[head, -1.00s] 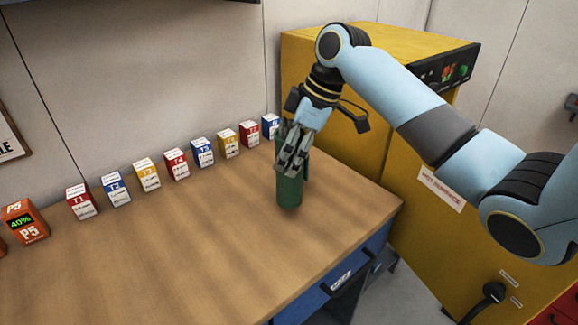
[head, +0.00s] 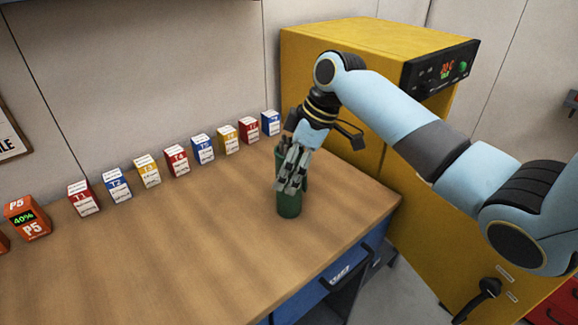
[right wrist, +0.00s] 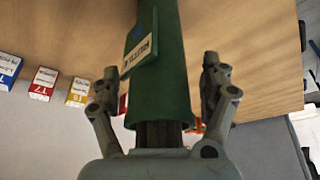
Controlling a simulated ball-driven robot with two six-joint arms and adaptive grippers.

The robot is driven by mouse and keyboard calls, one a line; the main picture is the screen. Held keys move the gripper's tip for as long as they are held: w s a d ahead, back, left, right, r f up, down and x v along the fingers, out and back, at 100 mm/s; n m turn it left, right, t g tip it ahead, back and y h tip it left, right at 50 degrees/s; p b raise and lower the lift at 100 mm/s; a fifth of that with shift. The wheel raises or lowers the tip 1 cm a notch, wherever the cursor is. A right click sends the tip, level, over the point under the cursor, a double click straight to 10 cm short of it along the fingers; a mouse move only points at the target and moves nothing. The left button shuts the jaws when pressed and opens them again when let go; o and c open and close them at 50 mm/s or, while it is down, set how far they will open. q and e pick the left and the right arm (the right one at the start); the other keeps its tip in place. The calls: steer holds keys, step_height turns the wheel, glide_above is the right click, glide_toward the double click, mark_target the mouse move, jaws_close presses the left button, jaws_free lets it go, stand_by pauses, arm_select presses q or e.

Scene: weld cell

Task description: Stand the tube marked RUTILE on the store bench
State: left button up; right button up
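A green tube (head: 289,203) stands upright on the wooden store bench (head: 180,245), near its right end. Dark rod ends show at its top in the right wrist view (right wrist: 160,134). There the tube (right wrist: 165,85) carries a small label (right wrist: 140,56), tilted and hard to read, possibly RUTILE. My right gripper (head: 290,183) reaches down over the tube. Its fingers (right wrist: 160,88) stand on either side of the tube with a narrow gap at each side, so it looks open. In the head view the fingers hide part of the tube. My left gripper is not in view.
A row of small labelled boxes (head: 176,161) stands along the bench's back edge. An orange P5 box (head: 27,218) is at the left. A yellow cabinet (head: 350,45) stands at the right behind my arm. The bench front is clear.

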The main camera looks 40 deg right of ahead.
steer(key=b+v, duration=0.1)
steer(key=v, duration=1.1)
steer(key=shift+w, duration=0.1)
